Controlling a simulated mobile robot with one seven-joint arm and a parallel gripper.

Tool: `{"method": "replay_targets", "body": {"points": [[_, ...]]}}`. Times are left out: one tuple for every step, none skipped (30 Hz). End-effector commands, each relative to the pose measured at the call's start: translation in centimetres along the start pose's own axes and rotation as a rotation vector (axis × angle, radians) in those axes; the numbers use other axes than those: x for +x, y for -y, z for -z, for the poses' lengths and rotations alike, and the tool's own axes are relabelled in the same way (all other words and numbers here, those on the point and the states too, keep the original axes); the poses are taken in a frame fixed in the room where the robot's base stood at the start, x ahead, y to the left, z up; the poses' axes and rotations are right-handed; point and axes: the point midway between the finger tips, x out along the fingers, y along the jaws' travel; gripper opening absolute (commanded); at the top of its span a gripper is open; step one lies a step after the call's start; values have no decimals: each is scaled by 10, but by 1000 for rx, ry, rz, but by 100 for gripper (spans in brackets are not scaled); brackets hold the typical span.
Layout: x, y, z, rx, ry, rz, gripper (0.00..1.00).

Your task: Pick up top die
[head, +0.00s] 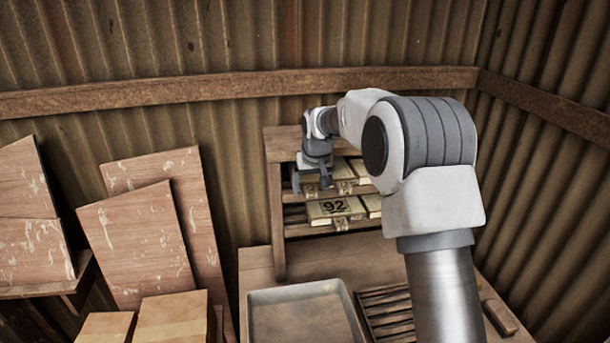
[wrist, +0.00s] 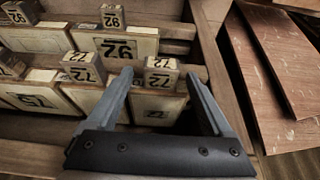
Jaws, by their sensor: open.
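My gripper (head: 311,182) is open and empty over the upper left of the wooden rack in the head view. In the wrist view my gripper (wrist: 160,77) has its fingers apart, one on each side of a small numbered block (wrist: 162,72). That block sits at the top edge of a pale numbered die plate (wrist: 158,108), partly hidden by the fingers and palm. I cannot tell whether the fingers touch it. Which die is the top die is not certain. In the head view a die marked 92 (head: 334,208) lies in a lower row, and other dies (head: 343,172) lie above it.
The rack's side post (wrist: 228,75) stands close to the right finger in the wrist view. More dies (wrist: 90,75) lie left. A metal tray (head: 305,290) and a slatted rack (head: 388,312) are on the bench. Wooden boards (head: 135,240) lean at left.

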Motion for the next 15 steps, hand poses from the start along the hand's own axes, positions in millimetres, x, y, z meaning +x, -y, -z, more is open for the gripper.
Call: {"method": "replay_targets", "body": {"points": [[0, 0, 0, 0, -1, 0, 85], [0, 0, 0, 0, -1, 0, 85], [0, 0, 0, 0, -1, 0, 85], [0, 0, 0, 0, -1, 0, 85], [0, 0, 0, 0, -1, 0, 80], [0, 0, 0, 0, -1, 0, 72], [0, 0, 0, 0, -1, 0, 67], [0, 0, 0, 0, 0, 0, 62], [0, 0, 0, 0, 0, 0, 54], [0, 0, 0, 0, 0, 0, 49], [0, 0, 0, 0, 0, 0, 44], [0, 0, 0, 0, 0, 0, 36], [0, 0, 0, 0, 0, 0, 31], [0, 0, 0, 0, 0, 0, 26], [0, 0, 0, 0, 0, 0, 18]]}}
